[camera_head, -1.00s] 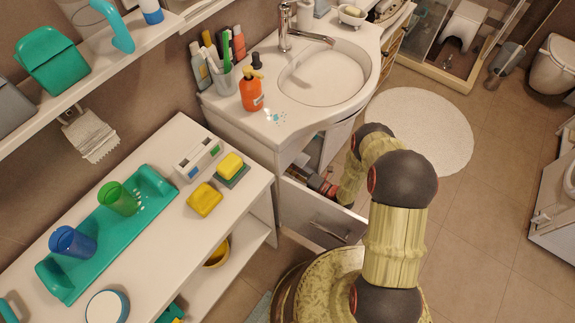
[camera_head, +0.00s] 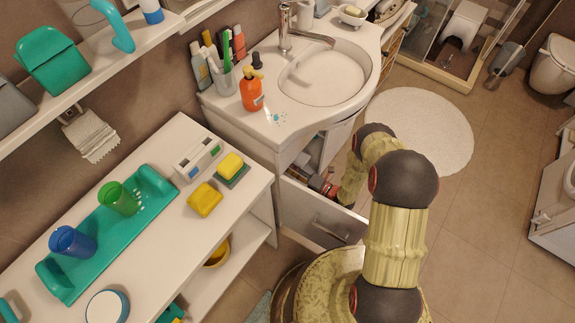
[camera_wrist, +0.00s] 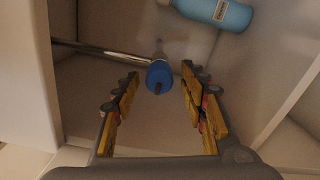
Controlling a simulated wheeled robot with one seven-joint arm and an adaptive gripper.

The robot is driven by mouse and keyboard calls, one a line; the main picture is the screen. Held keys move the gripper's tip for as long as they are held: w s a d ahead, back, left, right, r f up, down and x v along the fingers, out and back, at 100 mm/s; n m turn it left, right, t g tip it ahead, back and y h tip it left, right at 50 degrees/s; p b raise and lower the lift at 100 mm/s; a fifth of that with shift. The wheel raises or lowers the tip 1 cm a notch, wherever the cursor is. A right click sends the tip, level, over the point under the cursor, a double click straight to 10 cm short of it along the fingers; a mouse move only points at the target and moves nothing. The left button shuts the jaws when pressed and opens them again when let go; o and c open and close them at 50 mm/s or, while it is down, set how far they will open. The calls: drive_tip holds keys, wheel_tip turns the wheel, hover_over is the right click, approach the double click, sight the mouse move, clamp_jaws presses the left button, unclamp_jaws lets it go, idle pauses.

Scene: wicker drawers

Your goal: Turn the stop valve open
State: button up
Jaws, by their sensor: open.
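The stop valve shows in the wrist view as a blue round knob (camera_wrist: 159,76) with a dark stub at its middle, at the end of a metal pipe (camera_wrist: 100,52). My gripper (camera_wrist: 161,82) is open, with one yellow-padded finger on each side of the knob and a visible gap to each. The knob appears between or just beyond the fingertips; the exact depth is hard to tell. In the head view my gripper (camera_head: 325,185) is partly hidden by the sink cabinet (camera_head: 240,138), and the valve is not visible there.
A light blue bottle (camera_wrist: 218,12) lies beyond the knob in the wrist view. Pale cabinet walls stand close on both sides. An open drawer (camera_head: 322,218) juts out beneath my arm in the head view. A round white rug (camera_head: 425,125) lies on the floor to the right.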

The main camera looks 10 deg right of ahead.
drive_tip(key=v, duration=1.1)
drive_tip(key=shift+s+d, duration=0.25)
drive_tip(key=shift+r, duration=0.15)
